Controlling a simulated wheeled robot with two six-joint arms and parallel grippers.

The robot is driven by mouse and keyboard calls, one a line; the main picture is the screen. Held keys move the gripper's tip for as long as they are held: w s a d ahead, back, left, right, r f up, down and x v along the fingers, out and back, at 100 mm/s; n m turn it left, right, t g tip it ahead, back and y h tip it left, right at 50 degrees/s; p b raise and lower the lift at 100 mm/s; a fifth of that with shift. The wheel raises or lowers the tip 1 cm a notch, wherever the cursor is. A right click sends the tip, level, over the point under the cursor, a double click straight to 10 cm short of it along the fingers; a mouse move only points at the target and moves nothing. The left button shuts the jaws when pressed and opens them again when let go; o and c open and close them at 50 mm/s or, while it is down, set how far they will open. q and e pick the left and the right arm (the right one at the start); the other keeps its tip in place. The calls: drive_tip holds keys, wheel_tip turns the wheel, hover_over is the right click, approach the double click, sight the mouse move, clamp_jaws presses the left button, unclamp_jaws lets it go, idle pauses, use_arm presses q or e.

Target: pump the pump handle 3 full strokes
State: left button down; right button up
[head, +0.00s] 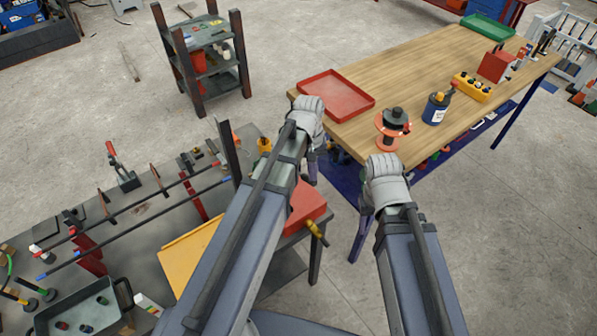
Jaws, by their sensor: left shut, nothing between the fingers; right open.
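A lever with a red grip (112,150) stands tilted on a dark base on the grey work table at the left. It is the only thing in view that looks like a pump handle, but I cannot be sure that it is one. My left gripper (312,170) is shut and empty, far to the right of the lever, near the wooden table's left end. My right gripper (365,205) is open and empty, further right, beside the wooden table's front edge. Both grippers are small and partly hidden behind my wrists. Neither touches the lever.
The grey table (150,212) carries long bars on red stands, a dark tray (80,310) and a red box (303,207). The wooden table (420,85) holds a red tray (335,95), an orange spool (393,125) and a blue can (436,108). A shelf cart (205,60) stands behind.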

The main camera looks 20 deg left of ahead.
sight(315, 183)
use_arm(q)
drive_tip(key=shift+f, duration=0.1)
drive_tip(key=shift+s+d+f+b, duration=0.15)
drive_tip(key=shift+d+f+b, duration=0.1)
drive_tip(key=shift+f+b, duration=0.4)
drive_tip(key=shift+s+d+f+b, duration=0.15)
drive_tip(key=shift+f+b, duration=0.45)
drive_tip(key=shift+f, duration=0.05)
drive_tip(key=shift+s+d+f+b, duration=0.1)
drive_tip(key=shift+d+f+b, duration=0.05)
drive_tip(key=shift+f+b, duration=0.55)
drive_tip(key=shift+f, duration=0.1)
drive_tip(key=shift+s+d+f+b, duration=0.1)
drive_tip(key=shift+f+b, duration=0.45)
drive_tip(key=shift+b, duration=0.1)
